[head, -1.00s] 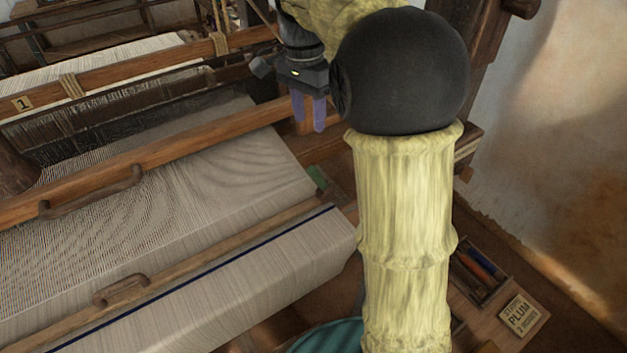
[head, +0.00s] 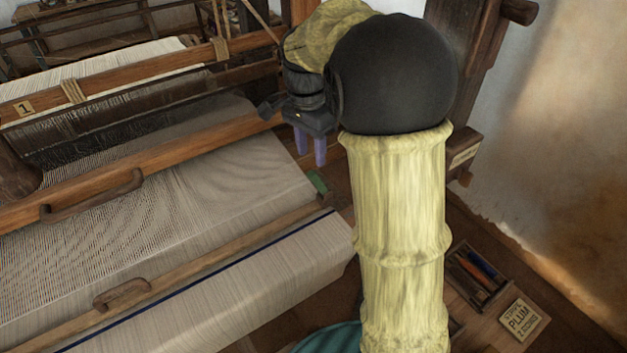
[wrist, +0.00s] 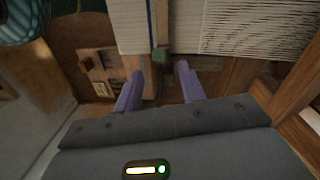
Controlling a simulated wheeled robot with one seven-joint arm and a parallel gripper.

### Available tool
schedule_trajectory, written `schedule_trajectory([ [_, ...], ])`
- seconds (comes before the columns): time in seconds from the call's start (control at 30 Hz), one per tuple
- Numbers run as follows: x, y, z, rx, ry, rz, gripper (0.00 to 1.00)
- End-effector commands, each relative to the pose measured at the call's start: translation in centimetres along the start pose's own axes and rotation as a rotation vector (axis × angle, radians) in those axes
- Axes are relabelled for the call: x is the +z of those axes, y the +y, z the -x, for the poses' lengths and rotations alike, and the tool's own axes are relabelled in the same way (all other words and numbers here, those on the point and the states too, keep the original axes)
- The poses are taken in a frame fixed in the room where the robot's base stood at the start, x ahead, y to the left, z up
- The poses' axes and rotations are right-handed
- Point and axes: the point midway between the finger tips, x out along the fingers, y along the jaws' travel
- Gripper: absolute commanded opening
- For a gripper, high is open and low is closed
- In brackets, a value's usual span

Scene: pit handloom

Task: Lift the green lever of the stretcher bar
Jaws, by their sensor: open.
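The small green lever (head: 317,184) sits at the right end of the wooden stretcher bar (head: 210,255), which lies across the cloth. My gripper (head: 306,162) is just above and behind the lever in the head view, with its two purple fingers pointing down, open and empty. In the wrist view the green lever (wrist: 160,56) shows between and just beyond the fingertips of my gripper (wrist: 160,72). I cannot tell whether any finger touches it. Part of the lever's surroundings is hidden by my arm in the head view.
A wooden beam with a dark handle (head: 95,200) crosses the loom behind the bar. Another handle (head: 122,293) is on the front. A tool box (head: 477,275) and a "PLUM" card (head: 519,319) lie at right. A teal round thing (head: 335,340) is at the bottom.

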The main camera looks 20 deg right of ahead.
Motion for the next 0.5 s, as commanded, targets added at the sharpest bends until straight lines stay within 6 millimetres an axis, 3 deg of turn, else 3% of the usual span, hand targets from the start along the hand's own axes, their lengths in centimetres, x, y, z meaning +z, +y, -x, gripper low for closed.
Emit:
schedule_trajectory([
  [0.5, 0.0, 0.1, -8.6, 0.003, -0.002, 0.000, 0.40],
])
